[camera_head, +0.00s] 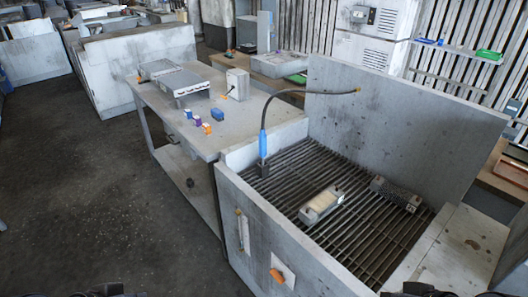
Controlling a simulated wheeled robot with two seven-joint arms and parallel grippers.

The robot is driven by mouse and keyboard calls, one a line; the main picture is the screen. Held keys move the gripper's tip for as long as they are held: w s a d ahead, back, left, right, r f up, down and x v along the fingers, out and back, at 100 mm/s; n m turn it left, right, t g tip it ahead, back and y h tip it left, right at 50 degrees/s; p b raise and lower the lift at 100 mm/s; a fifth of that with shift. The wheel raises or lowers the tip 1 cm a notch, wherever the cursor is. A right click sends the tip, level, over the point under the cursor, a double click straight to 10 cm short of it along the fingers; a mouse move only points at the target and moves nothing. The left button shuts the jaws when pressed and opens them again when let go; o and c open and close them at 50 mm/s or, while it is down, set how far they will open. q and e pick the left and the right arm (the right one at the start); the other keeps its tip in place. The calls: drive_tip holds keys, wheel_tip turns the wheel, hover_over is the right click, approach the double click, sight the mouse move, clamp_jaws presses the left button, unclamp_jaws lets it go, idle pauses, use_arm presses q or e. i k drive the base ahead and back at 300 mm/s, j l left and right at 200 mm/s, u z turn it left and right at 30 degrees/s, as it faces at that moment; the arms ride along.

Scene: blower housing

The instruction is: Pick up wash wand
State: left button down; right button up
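The wash wand appears to be the tool with a blue grip (263,143) and a long dark curved tube. It stands upright at the left inner side of a grey wash bay (405,118), its lower end at a dark holder by the slatted floor. Its tube arcs up and right to a brass-coloured tip near the bay's back wall. Dark parts of my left arm (108,290) and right arm (425,289) show at the bottom edge, well apart from the wand. Their fingertips are not visible.
A grey workbench (170,112) with small coloured boxes stands left of the bay. The floor at left is clear.

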sight(262, 138)
drive_tip(key=i+j+z, duration=0.1)
drive_tip(key=z, duration=0.35)
drive_tip(key=i+j+z, duration=0.1)
drive_tip(key=z, duration=0.4)
drive_tip(key=j+z, duration=0.15)
drive_tip(key=z, duration=0.3)
drive_tip(key=i+j+z, duration=0.1)
drive_tip(key=j+z, duration=0.3)
drive_tip(key=j, duration=0.5)
drive_tip(key=j+z, duration=0.35)
drive_tip(key=j, duration=1.3)
